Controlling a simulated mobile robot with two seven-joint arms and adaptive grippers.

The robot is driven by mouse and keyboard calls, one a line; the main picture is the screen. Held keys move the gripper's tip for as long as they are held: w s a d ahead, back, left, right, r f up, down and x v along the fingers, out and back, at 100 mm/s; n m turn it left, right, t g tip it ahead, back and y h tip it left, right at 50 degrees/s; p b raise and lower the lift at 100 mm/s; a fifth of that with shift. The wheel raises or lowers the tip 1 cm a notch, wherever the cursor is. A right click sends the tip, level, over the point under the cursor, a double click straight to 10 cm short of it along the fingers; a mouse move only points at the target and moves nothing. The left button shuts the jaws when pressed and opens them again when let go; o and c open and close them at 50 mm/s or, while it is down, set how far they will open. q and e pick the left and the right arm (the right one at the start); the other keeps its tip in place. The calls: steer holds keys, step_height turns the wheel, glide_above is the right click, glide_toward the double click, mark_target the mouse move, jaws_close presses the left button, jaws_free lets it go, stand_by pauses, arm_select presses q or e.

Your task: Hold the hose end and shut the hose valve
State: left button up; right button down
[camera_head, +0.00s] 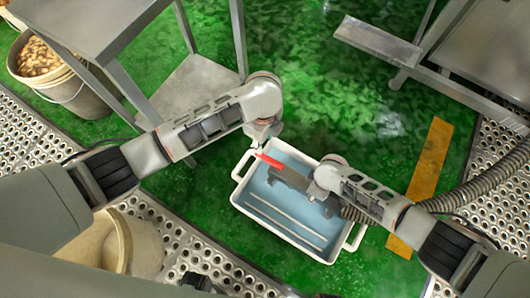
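A grey ribbed hose (482,188) comes in from the right, passes under my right arm and ends over a white tub. Its dark end piece (288,178) lies above the tub. A red valve lever (269,160) sticks out at its left tip. My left gripper (258,146) is right at the lever's upper left end; whether it touches is too small to tell. My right gripper (312,192) is at the dark end piece from the right; its fingers are mostly hidden by my wrist, so its grip is unclear.
The white tub (240,198) with blue-tinted contents stands on a wet green floor (330,90). A metal table (85,25) and a bucket (75,93) are at upper left, a metal frame (378,40) at upper right. A beige bucket (140,245) is at lower left.

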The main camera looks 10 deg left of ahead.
mark_target(264, 156)
arm_select(q)
step_height(264, 156, down, 12)
stand_by(0.7)
jaws_close()
